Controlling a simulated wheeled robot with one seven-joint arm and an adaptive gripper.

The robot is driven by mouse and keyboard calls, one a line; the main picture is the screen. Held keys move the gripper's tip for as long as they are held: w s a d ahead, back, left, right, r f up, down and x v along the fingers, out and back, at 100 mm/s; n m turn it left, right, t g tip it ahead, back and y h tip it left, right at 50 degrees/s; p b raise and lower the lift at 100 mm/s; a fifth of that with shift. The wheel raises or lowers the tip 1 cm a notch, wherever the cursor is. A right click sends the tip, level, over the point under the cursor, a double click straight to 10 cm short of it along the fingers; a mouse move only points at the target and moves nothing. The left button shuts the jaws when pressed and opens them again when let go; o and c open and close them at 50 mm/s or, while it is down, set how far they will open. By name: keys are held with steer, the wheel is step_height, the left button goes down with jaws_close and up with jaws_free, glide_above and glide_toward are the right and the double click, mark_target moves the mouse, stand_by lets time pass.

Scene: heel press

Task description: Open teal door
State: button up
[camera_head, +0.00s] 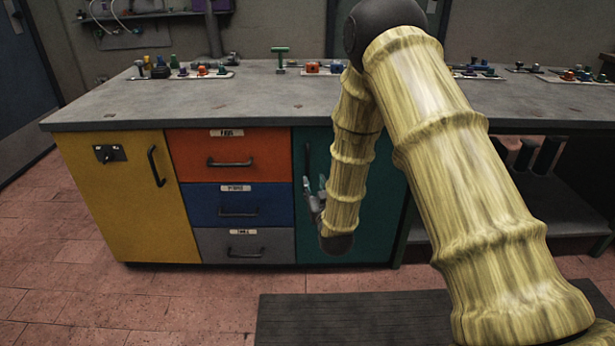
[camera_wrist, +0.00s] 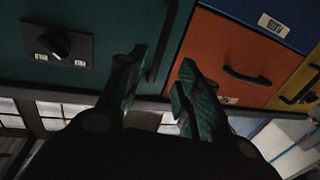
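The teal door (camera_head: 380,215) is at the right end of the cabinet front and looks shut. My arm hides its middle. Its dark upright handle (camera_head: 307,160) is near its left edge. In the wrist view the teal door (camera_wrist: 105,25) fills the upper left, with the handle (camera_wrist: 163,45) beside the orange drawer. A black rotary knob (camera_wrist: 60,44) sits on a dark plate with two pale labels on the door. My gripper (camera_head: 317,190) is low in front of the handle. In the wrist view my gripper (camera_wrist: 161,62) is open, and the handle appears between its fingers; contact cannot be told.
Left of the teal door are an orange drawer (camera_head: 230,145), a blue drawer (camera_head: 235,203), a grey drawer (camera_head: 245,244) and a yellow door (camera_head: 120,200). The grey worktop (camera_head: 250,100) holds small parts. A dark mat (camera_head: 350,318) lies on the tiled floor.

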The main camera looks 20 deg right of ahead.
mark_target(308, 168)
steer(key=w, duration=0.3)
steer(key=w+b, duration=0.1)
steer(key=w, duration=0.3)
steer(key=w+d+b, duration=0.1)
steer(key=w, duration=0.2)
steer(key=shift+w+r, duration=0.1)
steer(key=shift+w, duration=0.3)
steer(key=shift+c, duration=0.2)
jaws_close()
steer(key=shift+a, duration=0.1)
